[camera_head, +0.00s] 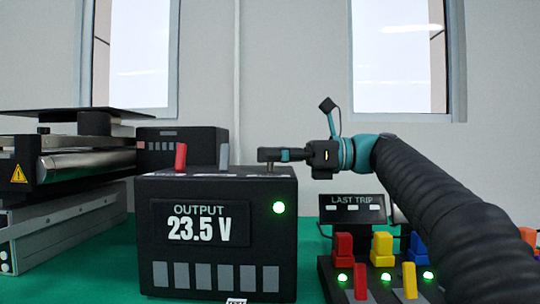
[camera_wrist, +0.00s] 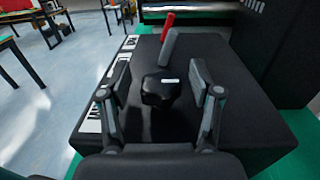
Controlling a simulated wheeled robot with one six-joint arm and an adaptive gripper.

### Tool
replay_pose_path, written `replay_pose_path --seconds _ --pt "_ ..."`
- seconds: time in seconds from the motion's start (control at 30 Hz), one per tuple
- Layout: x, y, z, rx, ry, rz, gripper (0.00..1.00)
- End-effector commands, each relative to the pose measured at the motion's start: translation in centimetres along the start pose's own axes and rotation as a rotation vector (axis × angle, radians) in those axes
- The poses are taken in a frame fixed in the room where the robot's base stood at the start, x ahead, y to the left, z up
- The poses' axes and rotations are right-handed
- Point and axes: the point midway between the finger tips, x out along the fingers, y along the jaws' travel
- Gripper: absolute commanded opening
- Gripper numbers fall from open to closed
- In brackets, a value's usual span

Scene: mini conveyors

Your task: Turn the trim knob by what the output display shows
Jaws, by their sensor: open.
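A black box (camera_head: 218,190) stands on the green surface. Its output display (camera_head: 200,223) reads "OUTPUT 23.5 V", and a green lamp (camera_head: 279,207) is lit beside it. The black lobed trim knob (camera_wrist: 161,90), with a white mark on top, sits on the box's top face in the wrist view. My gripper (camera_wrist: 159,80) is open, with one finger on each side of the knob and a visible gap to both. In the head view my gripper (camera_head: 270,155) is low over the box's top right end and the knob is hard to make out there.
A red lever (camera_head: 181,157) and a grey lever (camera_head: 224,155) stand on the same box top, left of my gripper. A "LAST TRIP" panel (camera_head: 352,209) and coloured switches (camera_head: 382,248) are at right, partly behind my arm. A conveyor (camera_head: 85,163) is at left.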

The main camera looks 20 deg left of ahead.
Motion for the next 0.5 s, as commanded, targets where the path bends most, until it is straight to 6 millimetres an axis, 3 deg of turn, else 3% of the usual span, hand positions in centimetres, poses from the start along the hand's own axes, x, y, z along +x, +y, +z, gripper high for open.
replay_pose_path --seconds 0.03,0.2,0.27,0.5 --pt "-0.01 0.00 0.00 0.000 0.000 0.000 0.57" --pt "-0.02 0.00 -0.01 0.000 0.000 0.000 0.14" --pt "-0.02 0.00 -0.01 0.000 0.000 0.000 0.03" --pt "-0.01 0.07 0.05 -0.001 0.000 -0.015 0.03"
